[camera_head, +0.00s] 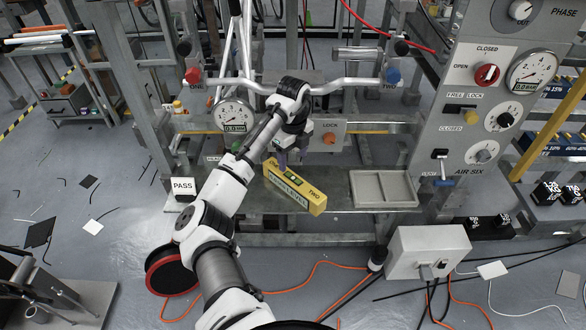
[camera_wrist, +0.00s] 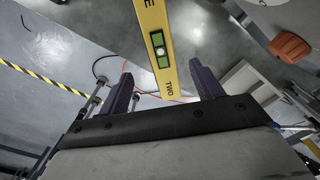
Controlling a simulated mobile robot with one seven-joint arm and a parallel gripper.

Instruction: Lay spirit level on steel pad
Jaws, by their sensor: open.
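The yellow spirit level (camera_head: 306,197) lies at a slant on the grey steel bench, its right end close to the front edge. Its green vial and the word TWO show in the wrist view (camera_wrist: 168,78). My gripper (camera_head: 282,160) is above the level's left, far part. In the wrist view my gripper (camera_wrist: 161,68) is open, with the level showing between its two dark fingers. I cannot tell whether a finger touches it. A grey, square, rimmed plate (camera_head: 383,202), possibly the steel pad, lies empty on the bench right of the level.
The bench top (camera_head: 340,203) is bare between level and plate. A PASS sign (camera_head: 183,188) stands at the left. An orange LOCK knob (camera_head: 329,138) and a gauge (camera_head: 234,116) are behind. A control panel (camera_head: 490,100) rises at the right. A grey box (camera_head: 428,251) stands in front.

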